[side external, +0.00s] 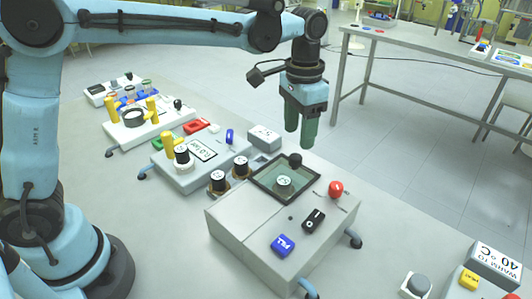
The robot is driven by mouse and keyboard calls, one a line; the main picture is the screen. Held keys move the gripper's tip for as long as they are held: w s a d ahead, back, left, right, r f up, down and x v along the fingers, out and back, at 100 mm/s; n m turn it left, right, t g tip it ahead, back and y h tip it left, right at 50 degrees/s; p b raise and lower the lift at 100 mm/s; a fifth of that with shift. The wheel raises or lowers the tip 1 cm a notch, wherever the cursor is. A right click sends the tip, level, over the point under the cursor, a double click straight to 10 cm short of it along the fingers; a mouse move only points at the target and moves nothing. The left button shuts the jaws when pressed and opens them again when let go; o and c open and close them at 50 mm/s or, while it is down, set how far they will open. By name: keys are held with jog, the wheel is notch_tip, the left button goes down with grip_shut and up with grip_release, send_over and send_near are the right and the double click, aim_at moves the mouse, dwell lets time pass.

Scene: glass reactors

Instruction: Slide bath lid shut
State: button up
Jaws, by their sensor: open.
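The bath is a grey box (240,222) with a dark-framed square window (262,185) in its top. Through the window show a greenish surface and a capped vial (284,182). I cannot tell whether a clear lid covers this opening or how far it is slid. A round black knob (295,159) stands at the window's back edge. My gripper (300,130) points down with green fingers, just above and behind the knob, apparently apart from it. It is open and holds nothing visible. The far finger is partly hidden by the near one.
The bath also carries a red knob (336,188), a black switch (314,220) and a blue button (283,245). Capped vials (218,181) stand left of it beside a grey rotor station (190,172). A small grey block (264,138) sits behind.

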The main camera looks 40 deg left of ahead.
aim_at(293, 156)
notch_tip(293, 156, up, 6)
jog(key=shift+r, duration=0.15)
dwell(0.5)
jog(key=s+a+f+n+t, duration=0.2)
jog(key=s+a+f+t, duration=0.1)
jog(key=s+a, duration=0.3)
jog(key=s+a+f+n+t, duration=0.2)
jog(key=s+a+f+t, duration=0.2)
jog(key=s, duration=0.4)
jog(key=shift+s+a+f+n, duration=0.3)
jog(key=shift+a+f, duration=0.15)
jog(key=shift+a, duration=0.55)
